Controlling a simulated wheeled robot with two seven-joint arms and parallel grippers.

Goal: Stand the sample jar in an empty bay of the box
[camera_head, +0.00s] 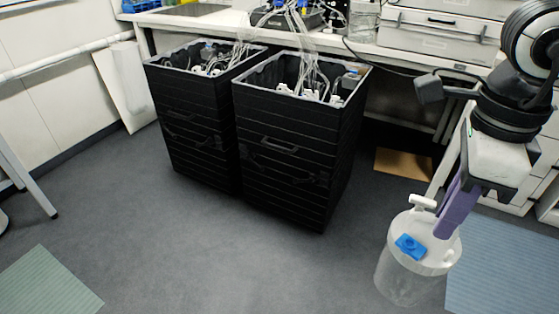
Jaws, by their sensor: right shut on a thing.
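The sample jar (407,283) is a clear, see-through jar with a white lid (430,258) and a blue piece on top. It hangs nearly upright at the lower right. My right gripper (442,226), with purple fingers, is shut on it at the top of the lid. The jar is above the floor, apart from other things. Two tall black boxes stand side by side left of it, the left box (190,125) and the right box (285,150). Tubes and white fittings fill much of their open tops; I cannot tell which bays are empty. My left gripper is out of view.
A white bench (425,52) with grey cases (435,38) runs behind the boxes. A brown flat piece (403,163) lies on the floor under it. A blue-grey mat (505,265) is at the right, a green mat (45,284) at lower left. The grey floor (190,250) in front is clear.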

